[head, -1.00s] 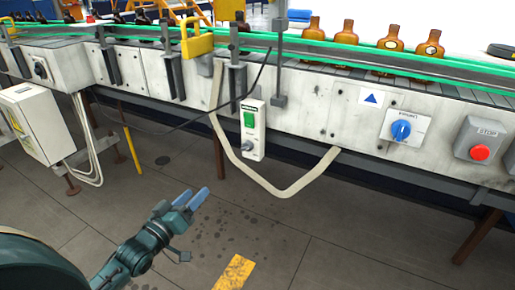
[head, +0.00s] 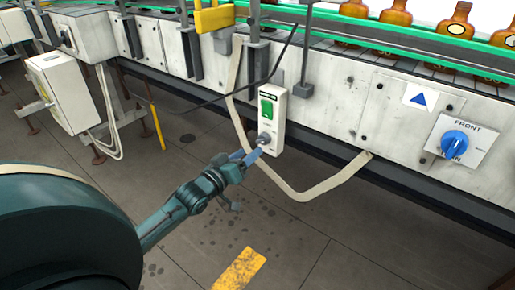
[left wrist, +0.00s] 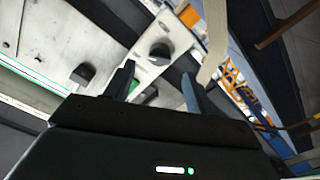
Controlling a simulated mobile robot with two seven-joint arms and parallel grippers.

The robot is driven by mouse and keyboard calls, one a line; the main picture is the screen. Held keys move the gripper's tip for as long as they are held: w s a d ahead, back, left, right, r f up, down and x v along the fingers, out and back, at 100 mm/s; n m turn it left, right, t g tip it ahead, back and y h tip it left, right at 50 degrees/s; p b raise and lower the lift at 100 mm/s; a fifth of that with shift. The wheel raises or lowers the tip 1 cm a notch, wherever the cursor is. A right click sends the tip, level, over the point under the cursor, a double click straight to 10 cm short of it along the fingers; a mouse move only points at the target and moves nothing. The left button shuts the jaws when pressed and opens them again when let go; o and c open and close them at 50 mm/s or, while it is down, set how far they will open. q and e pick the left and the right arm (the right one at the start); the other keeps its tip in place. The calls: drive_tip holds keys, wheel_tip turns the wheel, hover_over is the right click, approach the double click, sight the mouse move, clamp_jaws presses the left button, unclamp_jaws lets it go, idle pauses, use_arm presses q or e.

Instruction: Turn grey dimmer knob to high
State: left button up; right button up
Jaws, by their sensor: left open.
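The grey dimmer knob (head: 264,139) sits at the lower end of a narrow white switch box (head: 274,144), below a green switch (head: 268,104). My left gripper (head: 246,156) is open and empty, its blue fingertips just below and left of the knob in the head view. In the left wrist view the knob (left wrist: 160,51) shows dark and round, just beyond the gap between the two fingers (left wrist: 158,72). The fingers do not appear closed around it. The knob's marking is too small to read. My right gripper is not in view.
A beige cable (head: 300,190) loops beneath the switch box, close to my fingers. A blue rotary switch (head: 453,144) is on the conveyor side at right. Amber bottles (head: 395,14) stand on the conveyor. A grey-white cabinet (head: 62,93) is at left. The floor in front is clear.

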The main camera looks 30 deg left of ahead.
sight(263, 140)
use_arm(q)
drive_tip(key=shift+w+d+b, duration=0.15)
drive_tip(key=shift+w+b, duration=0.05)
drive_tip(key=shift+w, duration=1.15)
drive_tip(key=shift+w+d+b, duration=0.1)
drive_tip(key=shift+w+b, duration=0.1)
drive_tip(key=shift+w, duration=1.1)
drive_tip(key=shift+c, duration=0.3)
drive_tip(key=c, duration=0.9)
